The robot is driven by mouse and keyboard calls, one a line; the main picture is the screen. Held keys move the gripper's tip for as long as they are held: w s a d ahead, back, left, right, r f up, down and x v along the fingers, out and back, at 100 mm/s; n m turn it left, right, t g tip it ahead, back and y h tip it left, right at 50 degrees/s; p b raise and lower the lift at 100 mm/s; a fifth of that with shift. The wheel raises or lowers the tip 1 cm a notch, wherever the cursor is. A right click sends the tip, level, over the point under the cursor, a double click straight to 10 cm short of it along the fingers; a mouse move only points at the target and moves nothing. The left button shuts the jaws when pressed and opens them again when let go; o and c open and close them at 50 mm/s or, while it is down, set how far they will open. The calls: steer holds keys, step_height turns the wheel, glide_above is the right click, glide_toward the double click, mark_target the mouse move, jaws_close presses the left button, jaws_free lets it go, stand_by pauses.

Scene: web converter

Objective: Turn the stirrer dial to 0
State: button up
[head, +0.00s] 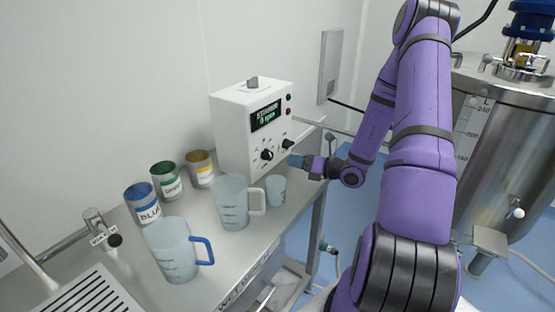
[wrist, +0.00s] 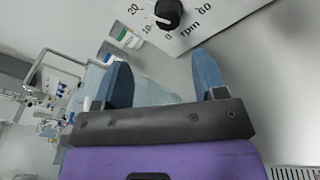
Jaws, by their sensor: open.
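The stirrer box (head: 232,135) is white and stands on the steel bench. Its green display (head: 266,116) seems to read "STIRRER 0 rpm". A black dial (head: 267,155) sits on its front face. In the wrist view the dial (wrist: 168,12) shows at the top edge, partly cut off, with a rpm scale around it. Its white mark points toward the low end, near 0 or 10; I cannot tell exactly. My gripper (head: 294,160) is just right of the dial in the head view. In the wrist view its blue fingers (wrist: 163,70) are apart and empty, clear of the dial.
A clear jug (head: 231,202), a small beaker (head: 276,190) and a blue-handled jug (head: 174,250) stand below and in front. Paint cans (head: 143,204) stand at left. A steel tank (head: 510,140) is at right.

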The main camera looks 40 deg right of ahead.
mark_target(271, 157)
steer(key=w+a+g, duration=0.1)
steer(key=w, duration=0.2)
steer(key=w+a+m+g, duration=0.1)
steer(key=w, duration=0.2)
steer(key=w+a+f, duration=0.1)
steer(key=w+a, duration=0.1)
steer(key=w, duration=0.1)
steer(key=shift+m+g+y, duration=0.3)
steer(key=shift+g+y, duration=0.1)
steer(key=shift+c, duration=0.5)
steer(key=c, duration=0.8)
steer(key=shift+c, duration=0.2)
